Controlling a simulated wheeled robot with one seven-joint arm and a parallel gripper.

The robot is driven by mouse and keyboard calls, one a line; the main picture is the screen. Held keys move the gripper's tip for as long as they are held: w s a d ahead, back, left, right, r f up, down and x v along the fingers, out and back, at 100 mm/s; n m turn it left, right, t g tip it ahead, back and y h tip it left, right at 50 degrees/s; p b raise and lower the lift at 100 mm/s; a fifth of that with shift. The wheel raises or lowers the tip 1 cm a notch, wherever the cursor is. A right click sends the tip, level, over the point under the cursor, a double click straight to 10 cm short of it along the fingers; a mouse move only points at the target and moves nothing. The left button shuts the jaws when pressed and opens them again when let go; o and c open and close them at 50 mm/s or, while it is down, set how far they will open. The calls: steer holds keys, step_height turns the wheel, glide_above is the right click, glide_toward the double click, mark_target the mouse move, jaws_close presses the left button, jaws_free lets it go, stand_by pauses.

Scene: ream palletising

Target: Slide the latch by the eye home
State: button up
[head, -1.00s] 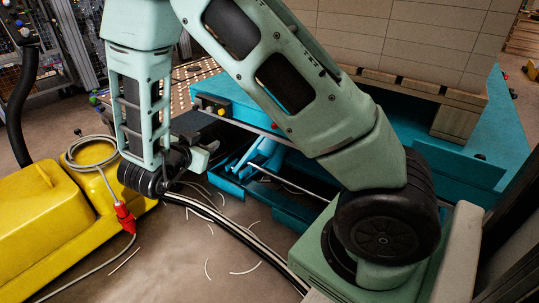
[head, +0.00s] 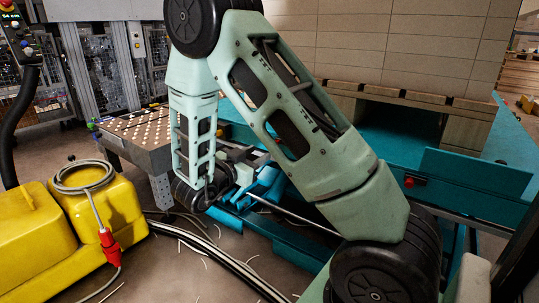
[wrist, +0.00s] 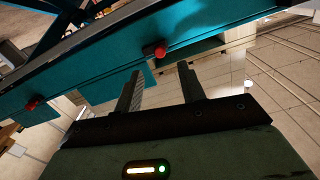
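My gripper (wrist: 158,78) is open and empty in the wrist view, with its two dark fingers apart. A teal rail (wrist: 105,75) crosses that view beyond the fingertips. It carries a red knob (wrist: 155,50) just beyond the fingers and another red knob (wrist: 31,104) to the left. I cannot make out which part is the latch or the eye. In the head view a red knob (head: 409,182) shows on the teal frame (head: 475,185). My wrist hangs left of that frame, and the gripper's fingers are not clear there.
A stack of pale boxes (head: 410,45) stands on a wooden pallet (head: 470,125) at the back. A yellow machine (head: 35,235) with a coiled cable is at the left. A perforated table (head: 145,135) stands behind my wrist. Cables and scraps lie on the floor.

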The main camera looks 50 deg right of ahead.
steer(key=d+b, duration=0.2)
steer(key=d, duration=0.4)
steer(key=shift+w+d, duration=0.25)
steer(key=shift+d, duration=0.15)
jaws_close()
